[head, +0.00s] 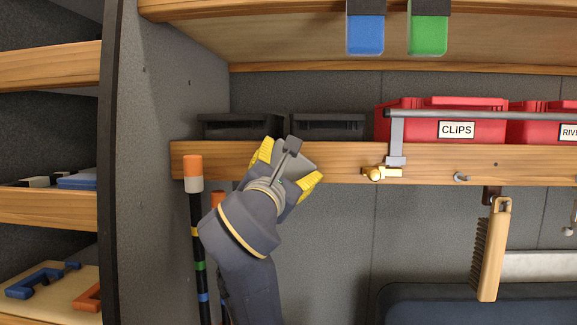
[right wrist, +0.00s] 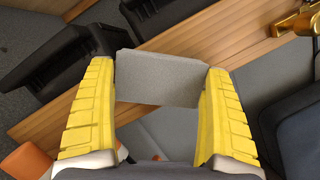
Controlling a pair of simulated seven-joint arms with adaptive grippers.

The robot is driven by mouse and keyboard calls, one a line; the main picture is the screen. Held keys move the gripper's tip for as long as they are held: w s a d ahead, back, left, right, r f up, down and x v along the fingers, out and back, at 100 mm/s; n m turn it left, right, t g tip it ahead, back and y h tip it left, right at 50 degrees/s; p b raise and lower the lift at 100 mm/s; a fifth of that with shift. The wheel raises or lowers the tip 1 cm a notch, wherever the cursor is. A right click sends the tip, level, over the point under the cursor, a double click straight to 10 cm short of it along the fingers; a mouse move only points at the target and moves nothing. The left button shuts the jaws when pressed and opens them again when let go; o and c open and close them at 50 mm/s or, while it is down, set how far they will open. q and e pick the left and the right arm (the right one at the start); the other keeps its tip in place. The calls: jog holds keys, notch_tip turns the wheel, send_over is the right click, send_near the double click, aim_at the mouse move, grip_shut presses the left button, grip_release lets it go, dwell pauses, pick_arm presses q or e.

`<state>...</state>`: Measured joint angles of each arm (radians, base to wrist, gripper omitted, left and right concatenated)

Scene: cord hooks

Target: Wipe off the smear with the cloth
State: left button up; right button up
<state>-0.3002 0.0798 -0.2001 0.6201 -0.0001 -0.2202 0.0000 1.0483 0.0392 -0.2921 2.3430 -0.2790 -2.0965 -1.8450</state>
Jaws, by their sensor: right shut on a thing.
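My right gripper (head: 286,171) is in front of the wooden shelf edge (head: 350,168), left of the middle of the head view. Its yellow fingers are shut on a flat grey piece, seemingly the cloth (right wrist: 158,80), which spans the gap between them in the right wrist view. The cloth partly shows between the fingers in the head view (head: 304,159). In the right wrist view it hides part of the wooden board (right wrist: 225,58). Whether it touches the board I cannot tell. I see no smear in either view. My left gripper is not in view.
Dark bins (head: 328,127) and red bins (head: 440,118) stand on the shelf. A clamp (head: 396,140) with a brass knob is right of the gripper. An orange-topped pole (head: 193,175) stands left of it. A brush (head: 492,250) hangs at right.

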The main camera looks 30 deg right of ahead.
aim_at(307, 165)
jog(key=shift+d, duration=0.1)
jog(key=shift+s+d, duration=1.25)
jog(key=shift+d, duration=0.3)
jog(key=shift+s+d, duration=1.2)
jog(key=shift+d, duration=0.3)
jog(key=shift+w+a, duration=1.3)
jog(key=shift+a, duration=0.25)
jog(key=shift+w+a, duration=0.65)
jog(key=shift+a, duration=0.2)
jog(key=shift+w+a, duration=0.6)
jog(key=shift+a, duration=0.2)
jog(key=shift+s, duration=0.1)
jog(key=shift+s+a, duration=0.9)
jog(key=shift+s, duration=0.3)
jog(key=shift+s+a, duration=0.9)
jog(key=shift+s, duration=0.25)
